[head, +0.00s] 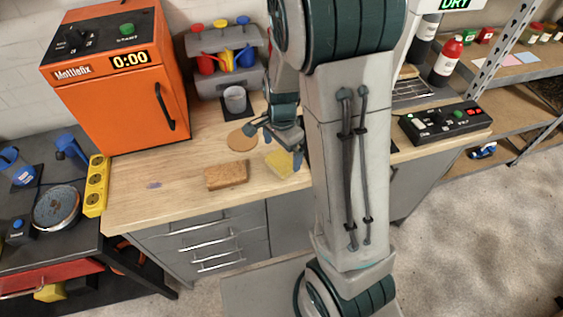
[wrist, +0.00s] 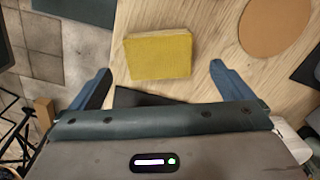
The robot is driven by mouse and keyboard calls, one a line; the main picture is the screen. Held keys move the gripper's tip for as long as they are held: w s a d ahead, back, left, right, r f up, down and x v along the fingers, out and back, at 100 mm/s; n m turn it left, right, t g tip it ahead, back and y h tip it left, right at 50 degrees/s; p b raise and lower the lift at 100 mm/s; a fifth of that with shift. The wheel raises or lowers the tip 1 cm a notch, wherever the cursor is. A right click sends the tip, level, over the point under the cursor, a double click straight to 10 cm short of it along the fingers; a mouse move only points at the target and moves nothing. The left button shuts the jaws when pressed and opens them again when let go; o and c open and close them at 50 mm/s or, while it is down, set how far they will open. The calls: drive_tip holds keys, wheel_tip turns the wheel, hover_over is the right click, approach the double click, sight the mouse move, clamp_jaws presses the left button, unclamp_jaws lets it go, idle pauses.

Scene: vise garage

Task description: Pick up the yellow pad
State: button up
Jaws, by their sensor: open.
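The yellow pad (wrist: 159,56) lies flat on the wooden worktop in the wrist view, a squarish block centred ahead of my gripper. My gripper (wrist: 161,78) is open, with one blue finger to the lower left of the pad and one to its lower right. Nothing is between the fingers' bases. In the head view the pad (head: 280,163) shows near the front edge of the worktop, partly hidden by my gripper (head: 273,143) and arm.
An orange oven (head: 120,85) is at the left, a black control box (head: 446,122) at the right.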

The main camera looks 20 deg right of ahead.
sight(282, 161)
drive_tip(key=shift+s+f, duration=0.1)
drive_tip(key=shift+f, duration=1.95)
drive_tip(key=c, duration=1.1)
drive_tip(key=shift+r, duration=0.2)
drive_tip(key=shift+r, duration=0.6)
wheel_tip(282, 161, up, 3)
drive_tip(key=shift+f, duration=0.1)
drive_tip(key=s+d+r, duration=0.2)
drive_tip(key=s, duration=0.1)
drive_tip(key=s+d+r+b, duration=0.1)
drive_tip(key=s+d+r, duration=0.1)
drive_tip(key=s+d, duration=0.1)
drive_tip(key=s+d+r, duration=0.2)
drive_tip(key=shift+s+d+r+b, duration=0.3)
drive_tip(key=shift+s+r+b, duration=0.05)
drive_tip(key=shift+s, duration=0.05)
